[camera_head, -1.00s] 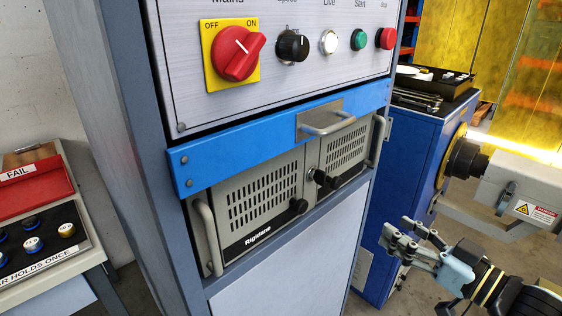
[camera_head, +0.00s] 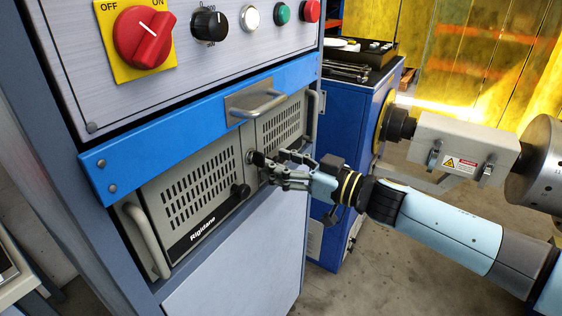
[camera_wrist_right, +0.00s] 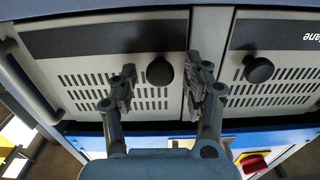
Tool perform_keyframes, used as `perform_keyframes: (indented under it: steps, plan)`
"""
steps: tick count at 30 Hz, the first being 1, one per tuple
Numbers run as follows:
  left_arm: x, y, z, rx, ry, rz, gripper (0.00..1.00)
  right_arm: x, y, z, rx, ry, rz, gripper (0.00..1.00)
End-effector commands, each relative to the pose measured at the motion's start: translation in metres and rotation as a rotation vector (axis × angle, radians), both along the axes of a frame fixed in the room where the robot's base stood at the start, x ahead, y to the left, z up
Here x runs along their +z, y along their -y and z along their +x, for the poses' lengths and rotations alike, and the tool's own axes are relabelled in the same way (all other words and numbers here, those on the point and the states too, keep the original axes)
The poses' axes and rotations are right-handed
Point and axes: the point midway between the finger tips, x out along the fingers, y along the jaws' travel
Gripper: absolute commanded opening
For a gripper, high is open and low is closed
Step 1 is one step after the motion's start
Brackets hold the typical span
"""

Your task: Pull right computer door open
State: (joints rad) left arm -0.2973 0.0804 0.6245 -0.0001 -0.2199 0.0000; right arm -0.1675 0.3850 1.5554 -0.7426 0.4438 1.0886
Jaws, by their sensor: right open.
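The right computer door (camera_head: 284,124) is a beige vented panel, closed in its cabinet under the blue bar. Its black knob (camera_head: 258,159) is partly hidden by my fingers in the head view. My right gripper (camera_head: 273,166) is open, with its fingers at the front of the right door. In the wrist view, which is turned upside down, the knob (camera_wrist_right: 160,71) shows between the two spread fingertips, not gripped. Whether the fingers reach around it in depth is unclear. The left door (camera_head: 190,193), with its own black knob (camera_head: 240,190), is also closed. My left gripper is not in view.
A metal handle (camera_head: 257,106) on the blue bar (camera_head: 190,128) juts out just above the doors. A side handle (camera_head: 146,240) stands at the left edge. The control panel with a red switch (camera_head: 144,38) is above. A blue cabinet (camera_head: 352,130) stands behind my right arm.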

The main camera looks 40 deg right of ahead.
Motion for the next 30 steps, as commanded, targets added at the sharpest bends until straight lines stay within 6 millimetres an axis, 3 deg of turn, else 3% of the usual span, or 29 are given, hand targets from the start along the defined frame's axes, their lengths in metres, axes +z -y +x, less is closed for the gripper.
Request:
perform_keyframes:
  steps: [8, 19, 30]
  plan:
    - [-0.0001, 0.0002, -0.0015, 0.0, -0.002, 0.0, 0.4, -0.0006, -0.0005, 0.0012, 0.0, -0.001, 0.0, 0.48]
    - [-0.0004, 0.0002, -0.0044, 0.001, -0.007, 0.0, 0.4, -0.0005, -0.0003, 0.0011, 0.0, -0.001, 0.0, 0.0]
    - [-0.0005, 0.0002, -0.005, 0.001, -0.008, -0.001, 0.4, -0.0005, 0.0, 0.0004, 0.003, -0.001, -0.001, 0.0]
